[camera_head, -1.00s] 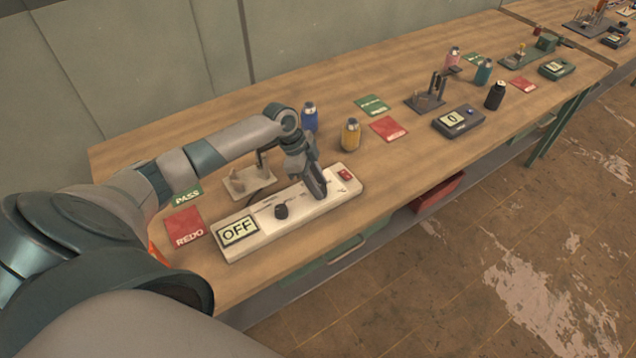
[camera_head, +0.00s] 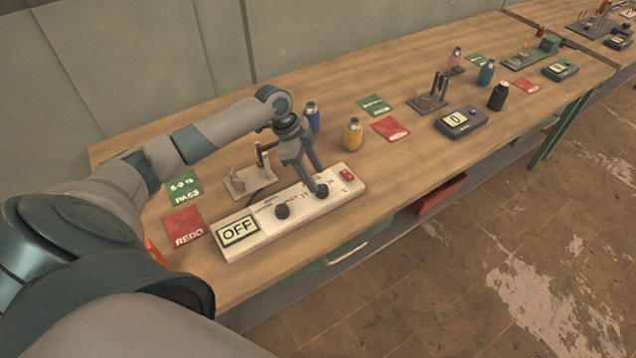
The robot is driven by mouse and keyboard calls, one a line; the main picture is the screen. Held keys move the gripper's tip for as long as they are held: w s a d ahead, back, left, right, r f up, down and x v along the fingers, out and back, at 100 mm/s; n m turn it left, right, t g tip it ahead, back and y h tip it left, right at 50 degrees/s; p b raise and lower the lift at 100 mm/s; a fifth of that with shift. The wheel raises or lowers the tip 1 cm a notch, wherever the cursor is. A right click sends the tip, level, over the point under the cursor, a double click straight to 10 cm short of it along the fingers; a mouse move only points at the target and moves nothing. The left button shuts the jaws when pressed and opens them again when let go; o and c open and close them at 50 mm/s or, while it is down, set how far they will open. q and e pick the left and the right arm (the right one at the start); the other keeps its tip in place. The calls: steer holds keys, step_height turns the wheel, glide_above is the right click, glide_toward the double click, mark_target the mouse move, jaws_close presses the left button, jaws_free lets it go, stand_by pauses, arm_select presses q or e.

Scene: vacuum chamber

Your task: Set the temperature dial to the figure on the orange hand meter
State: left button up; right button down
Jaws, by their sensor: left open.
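A long white control box (camera_head: 262,241) lies near the front edge of the bench. Its display (camera_head: 238,231) reads OFF. It has two black knobs, a left one (camera_head: 282,211) and a right one (camera_head: 322,191), and a red switch (camera_head: 346,175) at its right end. I cannot read which knob is for temperature. My left gripper (camera_head: 317,186) is open and points down, with its fingertips at the right knob; contact is unclear. A small orange object (camera_head: 155,253), possibly the hand meter, is mostly hidden by my arm, and no figure shows. My right gripper is not in view.
A beige stand (camera_head: 240,185) is behind the box. Green PASS (camera_head: 186,188) and red REDO (camera_head: 185,226) cards lie to its left. A blue bottle (camera_head: 312,116) and a yellow bottle (camera_head: 352,134) stand behind its right end. Further right is a dark meter box (camera_head: 461,121).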

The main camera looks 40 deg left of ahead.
arm_select(q)
steer(key=b+v, duration=0.3)
steer(key=v, duration=1)
steer(key=shift+b, duration=0.3)
